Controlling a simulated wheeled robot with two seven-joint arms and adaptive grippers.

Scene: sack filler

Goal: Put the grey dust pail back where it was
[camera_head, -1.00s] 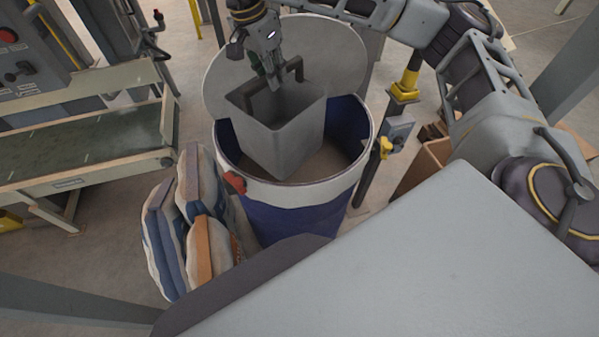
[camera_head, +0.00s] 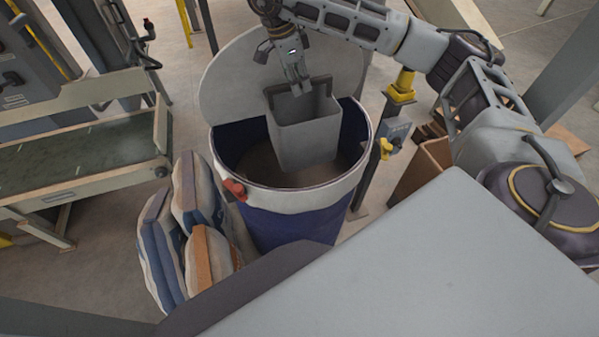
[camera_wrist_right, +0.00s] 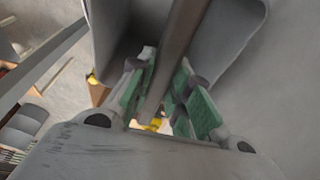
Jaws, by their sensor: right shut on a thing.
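The grey dust pail (camera_head: 307,128) hangs upright in the head view, inside the mouth of a blue drum (camera_head: 292,223) with a white rim. Its lower part is inside the drum, above the brown contents. My right gripper (camera_head: 301,88) is at the pail's top and is shut on its handle. In the right wrist view the green finger pads of the gripper (camera_wrist_right: 172,95) close around the dark handle bar (camera_wrist_right: 178,50), with the pail (camera_wrist_right: 225,35) behind it. My left gripper is not in view.
The drum's round grey lid (camera_head: 232,90) stands open behind it. Several filled sacks (camera_head: 180,225) lean at the drum's left. A conveyor table (camera_head: 80,165) is at left. A post with a yellow collar (camera_head: 400,90) and a brown box (camera_head: 425,165) stand at right.

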